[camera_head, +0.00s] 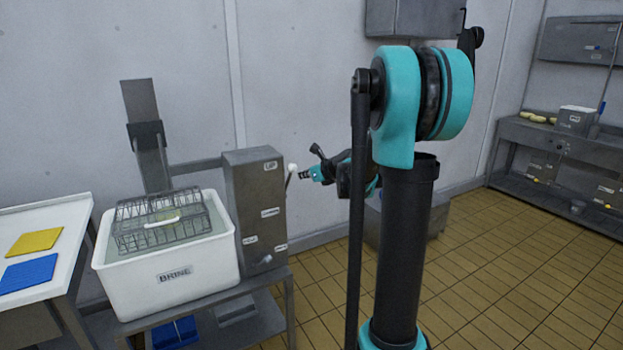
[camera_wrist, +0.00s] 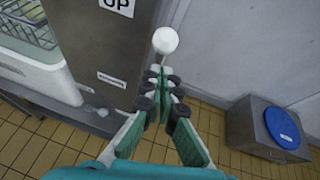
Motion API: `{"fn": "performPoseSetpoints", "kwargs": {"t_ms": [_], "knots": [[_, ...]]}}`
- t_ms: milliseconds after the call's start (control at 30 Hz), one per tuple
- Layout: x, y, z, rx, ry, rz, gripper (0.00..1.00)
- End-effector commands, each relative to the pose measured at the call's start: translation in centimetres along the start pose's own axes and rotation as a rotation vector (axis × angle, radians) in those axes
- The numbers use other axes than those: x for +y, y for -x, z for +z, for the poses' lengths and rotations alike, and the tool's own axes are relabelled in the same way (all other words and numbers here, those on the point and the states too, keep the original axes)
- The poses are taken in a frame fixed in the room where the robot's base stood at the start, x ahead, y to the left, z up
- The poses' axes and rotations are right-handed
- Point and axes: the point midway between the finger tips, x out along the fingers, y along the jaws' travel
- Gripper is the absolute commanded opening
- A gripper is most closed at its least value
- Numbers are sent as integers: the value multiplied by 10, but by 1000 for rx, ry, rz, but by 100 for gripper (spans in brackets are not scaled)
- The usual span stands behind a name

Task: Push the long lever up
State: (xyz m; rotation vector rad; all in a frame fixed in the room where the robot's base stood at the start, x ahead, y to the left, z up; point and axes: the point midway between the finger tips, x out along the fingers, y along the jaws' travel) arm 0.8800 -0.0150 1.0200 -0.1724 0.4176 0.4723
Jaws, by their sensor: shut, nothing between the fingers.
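The long lever (camera_head: 289,180) is a thin rod with a white ball knob, on the right side of a grey metal control box (camera_head: 256,205). Its knob stands high, near the box's "UP" label (camera_head: 270,165). In the wrist view the white knob (camera_wrist: 165,40) is just beyond my fingertips, and most of the rod is hidden. My gripper (camera_head: 304,174) is shut and empty, just right of the knob and slightly below it. The fingertips also show in the wrist view (camera_wrist: 160,75). I cannot tell whether they touch the lever.
A white "BRINE" tub (camera_head: 165,270) holding a wire basket (camera_head: 160,220) stands left of the box. A small pale knob (camera_head: 266,259) sits low on the box. A grey bin with a blue disc (camera_wrist: 282,128) stands by the wall at right.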

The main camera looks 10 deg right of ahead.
Motion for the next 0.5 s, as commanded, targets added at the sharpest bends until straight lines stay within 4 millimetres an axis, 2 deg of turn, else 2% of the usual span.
{"fn": "performPoseSetpoints", "kwargs": {"t_ms": [200,500], "knots": [[0,-13,13,1,1,1,0],[0,-14,14,0,0,0,0]]}}
